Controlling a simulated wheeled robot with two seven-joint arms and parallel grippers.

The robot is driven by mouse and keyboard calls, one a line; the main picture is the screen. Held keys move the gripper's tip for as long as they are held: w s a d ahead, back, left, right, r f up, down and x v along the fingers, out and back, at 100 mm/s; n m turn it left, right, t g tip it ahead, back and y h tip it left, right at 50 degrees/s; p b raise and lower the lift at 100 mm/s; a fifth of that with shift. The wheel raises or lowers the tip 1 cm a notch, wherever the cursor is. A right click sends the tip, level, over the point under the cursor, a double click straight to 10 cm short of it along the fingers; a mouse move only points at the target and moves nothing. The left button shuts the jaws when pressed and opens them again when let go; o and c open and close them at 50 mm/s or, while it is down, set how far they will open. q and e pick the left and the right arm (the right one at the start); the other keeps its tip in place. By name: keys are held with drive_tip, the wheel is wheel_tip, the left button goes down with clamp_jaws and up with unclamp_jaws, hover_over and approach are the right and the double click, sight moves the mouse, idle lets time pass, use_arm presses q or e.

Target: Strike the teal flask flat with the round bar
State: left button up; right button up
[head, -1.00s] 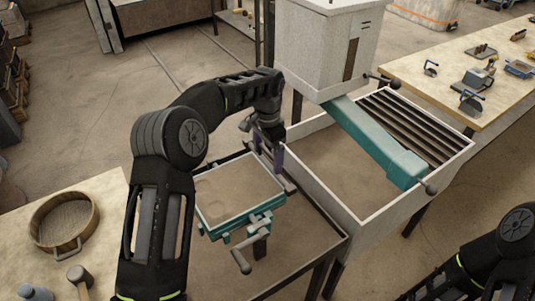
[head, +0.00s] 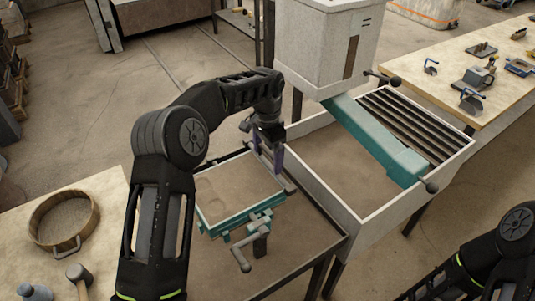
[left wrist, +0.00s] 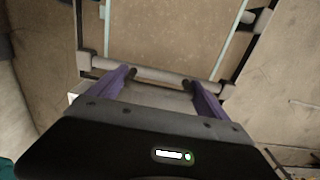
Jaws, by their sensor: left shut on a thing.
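The teal flask (head: 219,224) is a rectangular frame filled with brown sand, on a stand in the middle of the head view. The sand surface has a shallow uneven mark near its left end. My left gripper (head: 270,160) is at the flask's far right edge, pointing down. In the left wrist view its purple fingers (left wrist: 160,88) are shut on the grey round bar (left wrist: 160,76), which lies crosswise near the end of the flask. Contact between bar and sand cannot be told. My right gripper is out of view; only part of that arm shows.
A sand bin (head: 355,218) with a grate and a teal chute stands right of the flask. A clamp with a handle (head: 241,260) sticks out in front. A sieve (head: 64,219) and a mallet (head: 77,273) lie on the left table. A tool bench (head: 440,65) stands at right.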

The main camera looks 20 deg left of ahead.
use_arm(q)
drive_tip(key=shift+f, duration=0.5)
drive_tip(key=shift+b, duration=0.3)
drive_tip(key=shift+s+a, duration=0.25)
drive_tip(key=shift+s+a+b, duration=0.6)
drive_tip(key=shift+s+a, duration=0.1)
drive_tip(key=shift+s, duration=0.2)
drive_tip(key=shift+s+a, duration=0.1)
drive_tip(key=shift+s+a+f+b, duration=0.1)
drive_tip(key=shift+s+a+b, duration=0.45)
drive_tip(key=shift+s, duration=0.15)
drive_tip(key=shift+s+a, duration=0.3)
drive_tip(key=shift+s, duration=0.15)
drive_tip(key=shift+f, duration=0.1)
